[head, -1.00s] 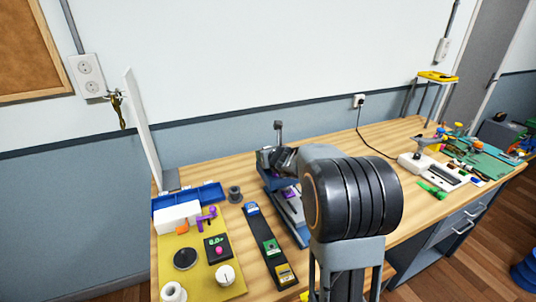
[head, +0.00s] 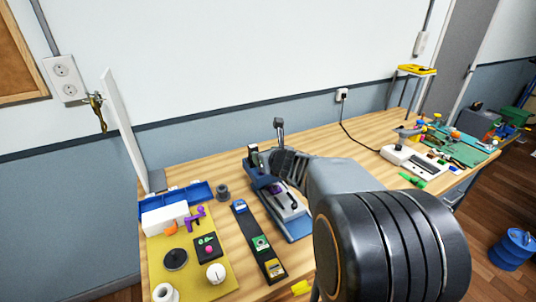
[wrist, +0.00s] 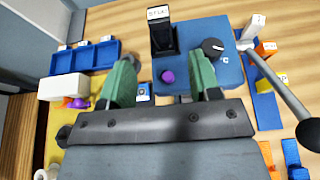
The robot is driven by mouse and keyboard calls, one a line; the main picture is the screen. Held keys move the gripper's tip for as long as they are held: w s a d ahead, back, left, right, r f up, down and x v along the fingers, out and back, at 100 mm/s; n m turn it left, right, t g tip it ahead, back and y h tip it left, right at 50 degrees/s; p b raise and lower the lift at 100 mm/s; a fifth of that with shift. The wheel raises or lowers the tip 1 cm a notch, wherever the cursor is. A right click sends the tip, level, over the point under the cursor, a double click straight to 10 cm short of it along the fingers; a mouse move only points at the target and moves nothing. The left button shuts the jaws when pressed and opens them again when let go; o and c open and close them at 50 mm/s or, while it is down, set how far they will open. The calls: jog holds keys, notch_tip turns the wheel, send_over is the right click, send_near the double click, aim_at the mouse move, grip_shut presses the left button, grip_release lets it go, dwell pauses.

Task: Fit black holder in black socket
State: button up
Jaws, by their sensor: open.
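My gripper (wrist: 163,66) is open, with green fingers apart and nothing seen held between them. In the head view my gripper (head: 284,164) is at the blue-based device (head: 292,229), partly hidden by my arm. In the wrist view a black upright piece with a white label (wrist: 162,38) stands on the blue base, beyond the fingertips. It also shows in the head view (head: 254,157). A purple knob (wrist: 167,76) lies between the fingers' lines of sight. I cannot tell which black part is the holder and which is the socket.
A black dial (wrist: 213,47) sits on the blue base, with a grey ball-ended lever (wrist: 282,88) to its right. A black strip with coloured modules (head: 259,243), a dark flanged part (head: 222,191) and a yellow board (head: 190,271) lie left. Bare wood separates them.

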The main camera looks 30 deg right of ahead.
jog(key=s+a+f+n+g+y, duration=0.1)
jog(key=s+a+n+g+y, duration=0.55)
jog(key=a+n, duration=0.9)
jog(key=s+d+f+n+g+h, duration=0.1)
jog(key=s+f+n+h, duration=0.1)
jog(key=s+n, duration=0.5)
jog(key=s+d+f+n+g+h, duration=0.2)
jog(key=s+n, duration=0.5)
jog(key=n, duration=0.6)
jog(key=shift+f+n+h, duration=0.35)
jog(key=shift+f+h, duration=0.2)
jog(key=shift+h, duration=0.7)
jog(key=shift+s+d+g, duration=0.1)
jog(key=shift+g, duration=0.15)
